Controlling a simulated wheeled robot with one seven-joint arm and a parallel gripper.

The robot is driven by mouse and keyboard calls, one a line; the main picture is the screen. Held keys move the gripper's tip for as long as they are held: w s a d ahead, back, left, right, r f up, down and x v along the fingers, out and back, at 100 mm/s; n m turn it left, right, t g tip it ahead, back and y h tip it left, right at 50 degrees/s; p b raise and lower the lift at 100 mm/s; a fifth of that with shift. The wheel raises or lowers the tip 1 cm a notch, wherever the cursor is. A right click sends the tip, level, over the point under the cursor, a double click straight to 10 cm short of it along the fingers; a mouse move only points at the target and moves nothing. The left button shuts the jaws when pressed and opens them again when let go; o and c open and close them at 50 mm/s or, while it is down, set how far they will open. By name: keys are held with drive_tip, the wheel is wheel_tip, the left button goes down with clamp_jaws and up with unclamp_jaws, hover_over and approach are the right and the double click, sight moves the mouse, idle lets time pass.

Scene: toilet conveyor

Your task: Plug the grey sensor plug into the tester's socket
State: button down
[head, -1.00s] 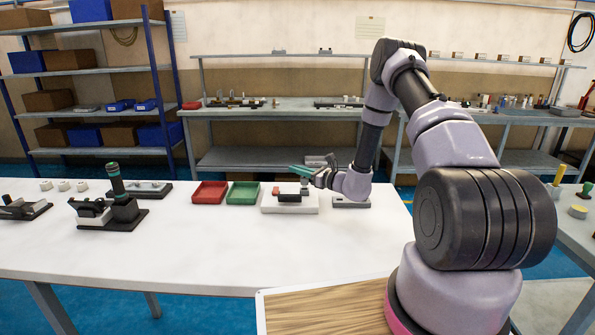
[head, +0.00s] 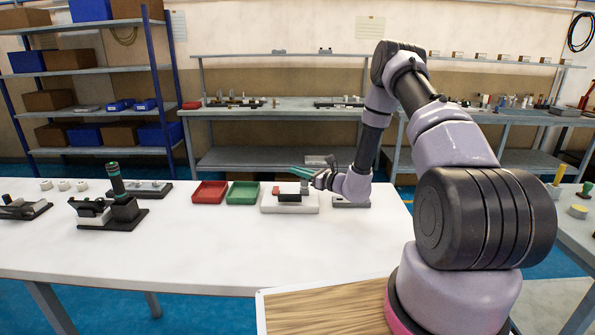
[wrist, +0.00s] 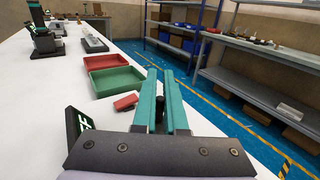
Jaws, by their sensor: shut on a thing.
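My gripper (head: 300,172) is over the right part of the tester on the white table, its teal fingers pointing left. In the wrist view the two fingers (wrist: 163,103) lie close together with a small dark part between them. The grey sensor plug (head: 304,187) shows as a small grey piece just below the fingers. The tester (head: 270,207) has a white base with a black block and a red part on it. Its dark screen with a green sign (wrist: 78,125) shows in the wrist view. The socket is hidden, so I cannot tell whether the plug touches it.
A red tray (head: 209,193) and a green tray (head: 243,194) stand left of the tester. A grey block (head: 351,203) lies to its right. A black fixture with a dark upright post (head: 118,186) stands further left. The front of the table is clear.

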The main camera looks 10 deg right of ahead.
drive_tip(key=shift+f, duration=0.4)
drive_tip(key=c, duration=0.9)
unclamp_jaws()
drive_tip(key=shift+d, duration=0.1)
drive_tip(key=v, duration=1)
drive_tip(key=shift+s+d, duration=0.2)
drive_tip(key=shift+s, duration=0.1)
